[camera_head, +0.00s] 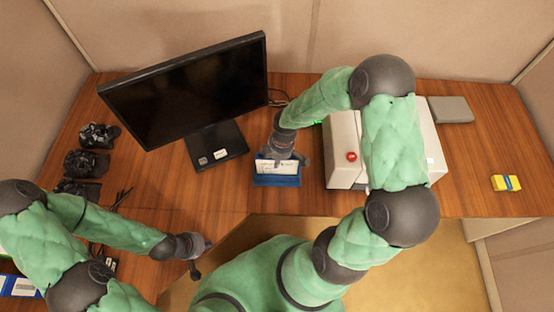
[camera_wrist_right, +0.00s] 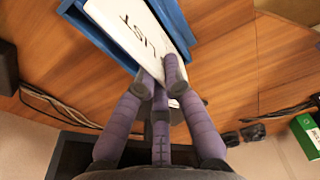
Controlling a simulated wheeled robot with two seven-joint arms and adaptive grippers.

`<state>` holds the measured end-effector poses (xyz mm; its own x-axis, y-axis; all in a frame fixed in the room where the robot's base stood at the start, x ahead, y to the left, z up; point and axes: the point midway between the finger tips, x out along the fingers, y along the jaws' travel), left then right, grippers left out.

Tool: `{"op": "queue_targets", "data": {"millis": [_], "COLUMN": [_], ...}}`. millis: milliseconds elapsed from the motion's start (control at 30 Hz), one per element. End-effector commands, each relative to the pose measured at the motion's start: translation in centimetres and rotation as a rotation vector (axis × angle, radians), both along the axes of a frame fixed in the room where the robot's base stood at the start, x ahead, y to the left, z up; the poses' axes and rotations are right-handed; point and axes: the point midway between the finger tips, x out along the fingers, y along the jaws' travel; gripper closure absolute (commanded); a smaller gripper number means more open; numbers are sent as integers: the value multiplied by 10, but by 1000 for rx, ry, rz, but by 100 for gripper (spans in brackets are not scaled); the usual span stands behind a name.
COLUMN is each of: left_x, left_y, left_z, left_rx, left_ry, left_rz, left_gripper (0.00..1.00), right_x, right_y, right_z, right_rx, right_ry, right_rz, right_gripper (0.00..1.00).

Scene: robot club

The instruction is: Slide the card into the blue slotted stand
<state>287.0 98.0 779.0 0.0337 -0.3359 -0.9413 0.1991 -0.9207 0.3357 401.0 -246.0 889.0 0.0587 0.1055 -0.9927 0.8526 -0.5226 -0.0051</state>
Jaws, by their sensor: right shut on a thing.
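The blue slotted stand (camera_head: 277,181) sits on the desk just right of the monitor's foot, near the front edge. In the right wrist view the stand (camera_wrist_right: 112,38) is at the top, with the white card (camera_wrist_right: 133,25) marked "LIST" lying between its blue walls. The card (camera_head: 268,167) shows above the stand's front in the head view. My right gripper (camera_wrist_right: 161,80) is shut on the card's edge; in the head view the gripper (camera_head: 286,155) is right above the stand. How deep the card sits is hidden. My left gripper (camera_head: 198,257) is empty at the desk's front left; its fingers are unclear.
A black monitor (camera_head: 190,90) stands behind and left of the stand. A white machine with a red button (camera_head: 343,170) is to the right, under my right arm. A yellow-blue block (camera_head: 506,183) and grey box (camera_head: 451,109) lie further right. Dark objects (camera_head: 86,163) line the left.

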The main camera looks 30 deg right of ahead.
Motion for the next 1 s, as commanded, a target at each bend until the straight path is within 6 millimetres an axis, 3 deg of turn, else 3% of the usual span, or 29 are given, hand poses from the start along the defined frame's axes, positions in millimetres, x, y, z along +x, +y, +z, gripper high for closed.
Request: {"op": "queue_targets", "data": {"millis": [1000], "left_x": [0], "left_y": [0], "left_z": [-11], "left_rx": [0], "left_ry": [0], "left_rz": [0], "left_gripper": [100], "right_x": [0], "right_y": [0], "right_z": [-14], "right_rx": [0], "right_ry": [0], "right_rz": [0], "right_gripper": [100]}}
